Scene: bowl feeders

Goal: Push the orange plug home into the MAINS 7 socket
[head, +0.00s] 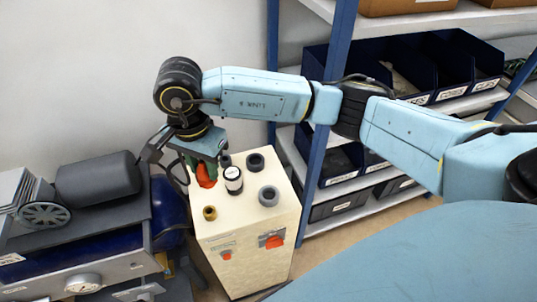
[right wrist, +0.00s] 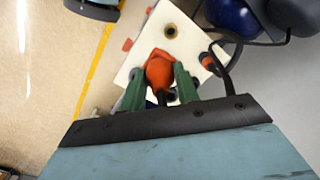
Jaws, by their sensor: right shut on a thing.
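My right gripper (head: 204,165) reaches down at the back left of the cream cabinet's top. Its green fingers are shut on the orange plug (head: 206,177). In the right wrist view the plug (right wrist: 160,70) sits between the two green fingers (right wrist: 160,84), over the white cabinet top. Whether the plug touches a socket or is partly in one is hidden. A brass-rimmed socket (head: 210,213) is nearest the front left. A grey socket (head: 268,196) and a black socket (head: 255,162) stand to the right. No MAINS 7 label is readable. My left gripper is out of view.
Red switches (head: 271,241) are on the cabinet front. A compressor-like machine (head: 90,195) stands left, and a blue-post shelf (head: 320,170) with bins stands right.

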